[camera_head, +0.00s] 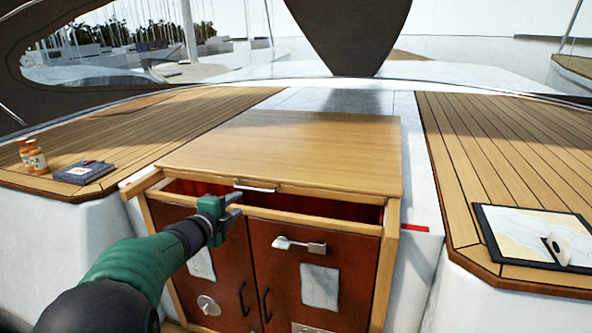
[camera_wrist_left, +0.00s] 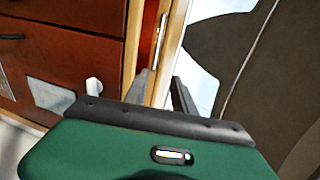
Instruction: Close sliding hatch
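The sliding hatch (camera_head: 290,150) is a light wooden panel on top of the companionway box. A silver handle (camera_head: 255,186) is on its front edge. A dark gap with a red interior (camera_head: 335,208) shows between this edge and the frame's front rail, so the hatch is partly open. My left gripper (camera_head: 235,204) is in front of the gap, just below and left of the handle. In the left wrist view its fingers (camera_wrist_left: 163,90) are apart with nothing held, and the handle (camera_wrist_left: 161,38) lies beyond them. My right gripper is not in view.
Two brown cabinet doors (camera_head: 312,263) with latches and black pulls are below the hatch. Orange-brown bottles (camera_head: 37,158) and a blue book (camera_head: 84,172) are on the left deck. A chart (camera_head: 530,236) lies on the right deck. The hatch top is clear.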

